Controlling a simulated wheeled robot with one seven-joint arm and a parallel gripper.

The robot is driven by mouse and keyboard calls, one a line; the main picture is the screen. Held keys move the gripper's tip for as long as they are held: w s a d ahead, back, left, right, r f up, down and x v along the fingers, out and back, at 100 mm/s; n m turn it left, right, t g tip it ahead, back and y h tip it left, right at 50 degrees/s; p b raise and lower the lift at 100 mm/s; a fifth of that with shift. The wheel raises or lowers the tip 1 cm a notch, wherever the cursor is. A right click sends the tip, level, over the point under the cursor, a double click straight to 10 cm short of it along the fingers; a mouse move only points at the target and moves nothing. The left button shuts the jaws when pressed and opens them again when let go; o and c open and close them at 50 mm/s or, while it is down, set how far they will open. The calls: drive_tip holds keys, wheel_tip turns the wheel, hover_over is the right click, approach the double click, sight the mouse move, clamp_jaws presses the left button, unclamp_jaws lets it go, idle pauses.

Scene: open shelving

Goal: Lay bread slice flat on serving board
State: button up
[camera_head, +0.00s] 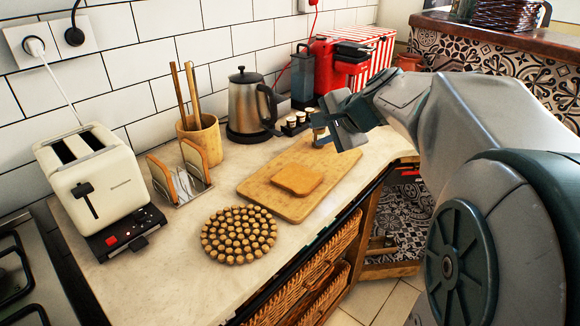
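A toasted-looking bread slice (297,180) lies flat on the wooden serving board (275,201), near the board's middle. My gripper (320,138) is at the far right end of the board, up and to the right of the slice and apart from it. Its fingers are small and partly hidden by its own body, so I cannot tell whether they are open or shut. More bread slices (196,155) stand upright in a metal rack (182,197) to the left of the board.
A cream toaster (92,188) stands at the left. A round cork trivet (239,235) lies in front of the board. A utensil crock (203,137), a kettle (248,107) and a red coffee machine (340,62) line the wall. Small cups (300,119) stand close behind my gripper.

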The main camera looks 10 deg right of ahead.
drive_tip(key=s+a+f+n+g+h+p, duration=0.1)
drive_tip(key=s+n+p, duration=0.4)
drive_tip(key=s, duration=0.6)
drive_tip(key=s+a+f+n+g+h+p, duration=0.2)
drive_tip(key=s+a+n+g+p, duration=0.2)
drive_tip(key=s+n, duration=0.4)
drive_tip(key=s+g+p, duration=0.1)
drive_tip(key=s, duration=0.2)
drive_tip(key=shift+s+a+f+n+g, duration=0.2)
drive_tip(key=shift+n+g, duration=0.1)
drive_tip(key=shift+n, duration=0.1)
